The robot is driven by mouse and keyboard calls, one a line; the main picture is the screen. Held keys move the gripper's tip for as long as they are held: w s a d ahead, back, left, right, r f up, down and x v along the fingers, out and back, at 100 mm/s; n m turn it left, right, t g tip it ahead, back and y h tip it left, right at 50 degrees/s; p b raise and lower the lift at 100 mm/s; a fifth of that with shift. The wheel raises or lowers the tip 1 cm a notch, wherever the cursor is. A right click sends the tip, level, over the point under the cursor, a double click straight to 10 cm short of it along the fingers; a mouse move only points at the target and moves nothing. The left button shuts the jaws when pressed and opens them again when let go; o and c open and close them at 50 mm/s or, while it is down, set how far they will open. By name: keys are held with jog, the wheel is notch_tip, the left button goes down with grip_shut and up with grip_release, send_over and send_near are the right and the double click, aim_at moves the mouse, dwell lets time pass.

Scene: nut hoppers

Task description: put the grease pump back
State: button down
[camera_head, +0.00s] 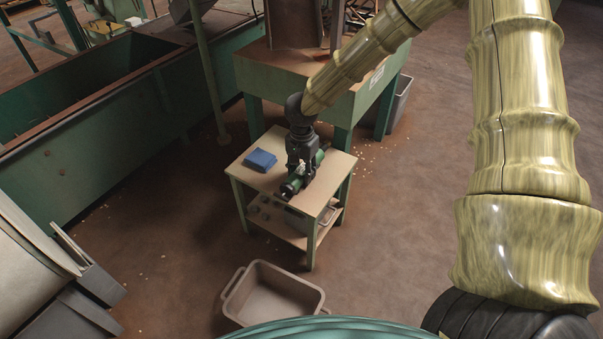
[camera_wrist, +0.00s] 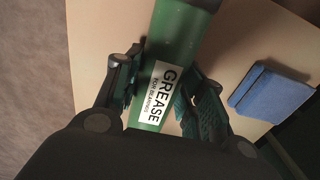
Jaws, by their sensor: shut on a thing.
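The grease pump (camera_wrist: 190,38) is a green cylinder with a white label reading "GREASE". In the head view the grease pump (camera_head: 292,186) lies across the top of the small wooden-topped table (camera_head: 323,191). My gripper (camera_wrist: 160,95) has a finger on each side of the green body, around the label, and is shut on it. In the head view my gripper (camera_head: 301,168) comes down from above onto the pump and hides its middle. I cannot tell whether the pump touches the tabletop.
A folded blue cloth (camera_head: 260,160) lies on the tabletop left of the pump; it also shows in the wrist view (camera_wrist: 270,97). Small items and a tray sit on the lower shelf (camera_head: 268,219). An empty bin (camera_head: 272,290) stands on the floor in front. A large green hopper (camera_head: 100,130) stands left.

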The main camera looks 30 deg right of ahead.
aim_at(302, 168)
jog(key=c, duration=0.9)
grip_release()
notch_tip(302, 168, up, 12)
jog(key=p, duration=0.5)
